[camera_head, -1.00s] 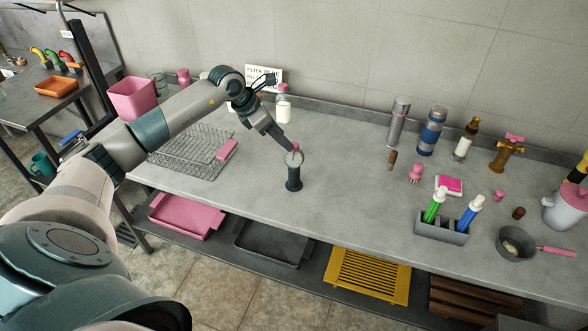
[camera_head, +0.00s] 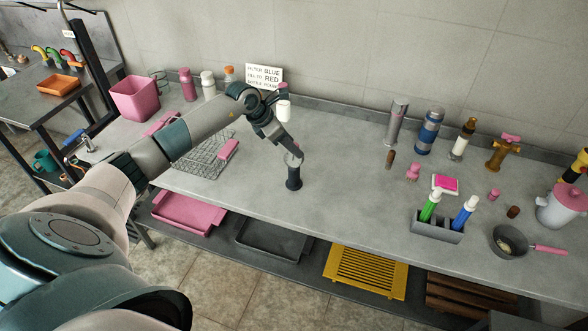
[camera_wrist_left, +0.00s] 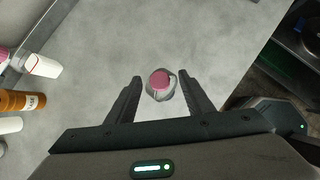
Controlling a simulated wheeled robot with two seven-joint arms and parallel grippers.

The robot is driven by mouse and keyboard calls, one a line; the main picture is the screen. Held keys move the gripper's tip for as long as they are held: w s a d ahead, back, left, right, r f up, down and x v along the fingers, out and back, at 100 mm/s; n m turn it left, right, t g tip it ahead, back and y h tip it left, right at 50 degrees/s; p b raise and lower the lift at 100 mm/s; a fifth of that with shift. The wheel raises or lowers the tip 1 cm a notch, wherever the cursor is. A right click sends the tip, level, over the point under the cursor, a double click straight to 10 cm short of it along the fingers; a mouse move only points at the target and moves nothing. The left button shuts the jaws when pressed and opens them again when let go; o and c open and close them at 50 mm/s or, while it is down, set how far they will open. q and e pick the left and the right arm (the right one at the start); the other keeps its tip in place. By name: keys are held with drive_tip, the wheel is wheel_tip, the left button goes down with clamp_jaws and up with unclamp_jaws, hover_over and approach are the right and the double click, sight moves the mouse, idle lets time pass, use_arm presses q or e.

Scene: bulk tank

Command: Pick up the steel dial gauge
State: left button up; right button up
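The steel dial gauge (camera_head: 294,160) appears as a ring-shaped steel piece on a dark upright stand (camera_head: 294,180) near the counter's front edge, left of centre. In the left wrist view, a round pink top with a steel rim, which I take as the gauge (camera_wrist_left: 160,84), sits between my fingers. My left gripper (camera_head: 291,151) reaches down to it from the upper left and partly covers its top. In the left wrist view, the left gripper (camera_wrist_left: 155,77) is open, with visible gaps beside the gauge. My right gripper is not in view.
A wire rack (camera_head: 205,158) lies left of the gauge. Bottles (camera_head: 208,84) and a sign (camera_head: 268,76) stand along the wall. A grey caddy (camera_head: 437,226), a pan (camera_head: 513,243) and small items are to the right. The counter right of the gauge is clear.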

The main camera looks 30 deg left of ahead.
use_arm(q)
clamp_jaws()
drive_tip(key=shift+r, duration=0.1)
drive_tip(key=shift+r+b, duration=0.8)
drive_tip(key=shift+r, duration=0.05)
drive_tip(key=shift+s+d+r+b, duration=0.15)
drive_tip(key=shift+r+b, duration=0.25)
drive_tip(key=shift+r, duration=0.2)
drive_tip(key=shift+w+d+r+b, duration=0.1)
drive_tip(key=shift+r+b, duration=0.3)
drive_tip(key=shift+r, duration=0.15)
drive_tip(key=s+d+r+b, duration=0.4)
drive_tip(key=d+r, duration=0.3)
drive_tip(key=d, duration=0.2)
drive_tip(key=shift+s+d, duration=0.3)
drive_tip(key=shift+s, duration=0.6)
